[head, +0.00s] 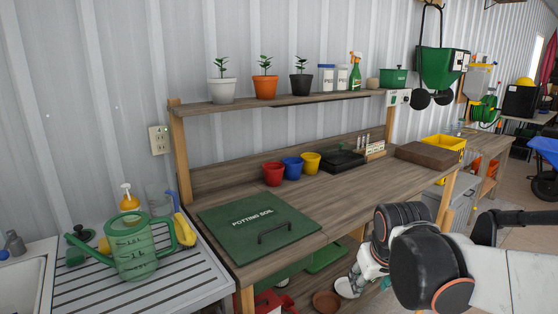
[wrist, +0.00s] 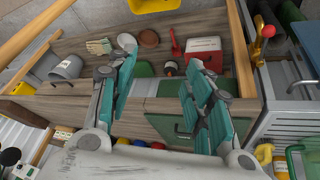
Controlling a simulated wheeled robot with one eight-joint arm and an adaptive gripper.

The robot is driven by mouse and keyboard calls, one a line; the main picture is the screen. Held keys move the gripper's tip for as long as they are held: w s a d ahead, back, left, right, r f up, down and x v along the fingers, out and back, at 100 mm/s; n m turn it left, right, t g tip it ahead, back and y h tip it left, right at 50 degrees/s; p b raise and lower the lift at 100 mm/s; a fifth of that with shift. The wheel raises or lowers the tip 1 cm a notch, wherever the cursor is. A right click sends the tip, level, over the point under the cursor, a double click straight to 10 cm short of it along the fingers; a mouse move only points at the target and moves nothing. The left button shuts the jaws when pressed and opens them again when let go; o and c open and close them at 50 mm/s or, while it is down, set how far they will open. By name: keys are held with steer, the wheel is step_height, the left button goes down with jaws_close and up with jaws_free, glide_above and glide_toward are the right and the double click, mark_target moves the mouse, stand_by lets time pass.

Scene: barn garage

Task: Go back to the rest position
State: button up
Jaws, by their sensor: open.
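My gripper (wrist: 160,75) is open in the wrist view, with its two teal fingers spread apart and nothing held between them. In the head view my arm comes in from the right edge and bends in front of the bench's right part. The gripper end (head: 362,275) is partly hidden there behind the dark arm joints, low at the bench's front side.
A green potting soil lid (head: 258,222) lies on the bench. Red (head: 273,174), blue and yellow pots stand behind it. A green watering can (head: 132,248) stands on the drainboard at left. The lower shelf holds a grey bucket (wrist: 66,67), gloves (wrist: 99,46) and a red-and-white box (wrist: 204,52).

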steer(key=s+r+m+t, duration=0.1)
steer(key=s+r+t, duration=0.1)
steer(key=s, duration=1.3)
steer(key=shift+s+a+r+m+y, duration=0.2)
steer(key=shift+a+r+m+y, duration=0.1)
